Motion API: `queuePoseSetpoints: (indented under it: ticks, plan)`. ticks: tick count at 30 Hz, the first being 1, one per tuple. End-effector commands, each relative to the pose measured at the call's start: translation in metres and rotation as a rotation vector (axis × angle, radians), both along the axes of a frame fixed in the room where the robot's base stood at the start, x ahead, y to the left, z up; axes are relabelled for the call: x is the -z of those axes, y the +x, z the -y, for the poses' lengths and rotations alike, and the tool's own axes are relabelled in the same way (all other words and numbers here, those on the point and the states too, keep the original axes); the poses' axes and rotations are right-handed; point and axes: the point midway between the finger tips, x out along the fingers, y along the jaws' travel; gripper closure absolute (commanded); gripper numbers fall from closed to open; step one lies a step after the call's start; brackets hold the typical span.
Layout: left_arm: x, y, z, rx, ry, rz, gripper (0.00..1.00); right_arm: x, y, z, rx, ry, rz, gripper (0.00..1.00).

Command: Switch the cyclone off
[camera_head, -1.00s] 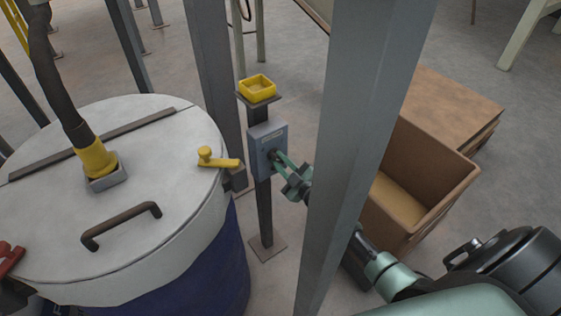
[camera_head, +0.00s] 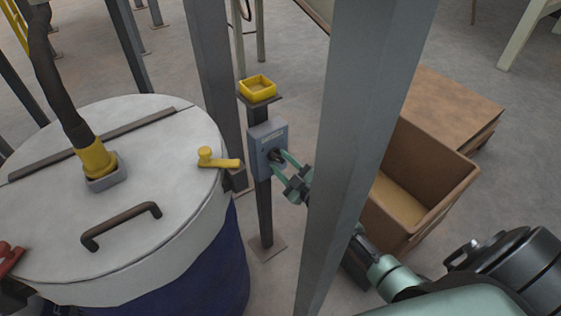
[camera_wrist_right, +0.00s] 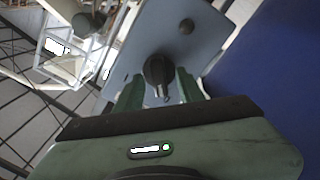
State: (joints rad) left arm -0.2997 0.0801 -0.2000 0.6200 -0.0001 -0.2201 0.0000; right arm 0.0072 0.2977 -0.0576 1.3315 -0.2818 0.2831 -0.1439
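The grey-blue switch box (camera_head: 267,134) stands on a dark post in the middle of the head view. Its black rotary knob (camera_head: 276,155) faces right; it also shows in the right wrist view (camera_wrist_right: 158,70), with a small light mark at its lower end. My right gripper (camera_head: 281,163) is at the front of the box, its green fingers spread. In the right wrist view the fingers (camera_wrist_right: 159,82) stand on either side of the knob, with gaps visible, so it is open. My left gripper is not in view.
A grey upright (camera_head: 350,130) stands in front of my right arm and hides part of it. A white-lidded blue drum (camera_head: 60,230) with a yellow lever (camera_head: 220,162) is left of the box. A yellow tray (camera_head: 257,88) tops the post. A brown open box (camera_head: 440,180) is at right.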

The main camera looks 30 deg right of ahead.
Motion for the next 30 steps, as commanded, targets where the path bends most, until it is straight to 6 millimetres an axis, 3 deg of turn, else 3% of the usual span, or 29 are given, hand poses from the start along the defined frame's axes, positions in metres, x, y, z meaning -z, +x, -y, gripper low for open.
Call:
queuePoseSetpoints:
  ticks: [9, 13, 30]
  plan:
    - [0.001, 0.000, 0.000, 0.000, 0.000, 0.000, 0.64, 0.001, -0.053, 0.007, 0.000, -0.001, -0.003, 0.62]
    - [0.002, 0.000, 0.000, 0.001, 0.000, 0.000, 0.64, 0.001, -0.066, 0.009, 0.000, -0.001, -0.001, 0.62]
    - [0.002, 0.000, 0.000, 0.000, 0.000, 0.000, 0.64, 0.000, -0.070, 0.010, 0.000, -0.001, 0.000, 0.62]
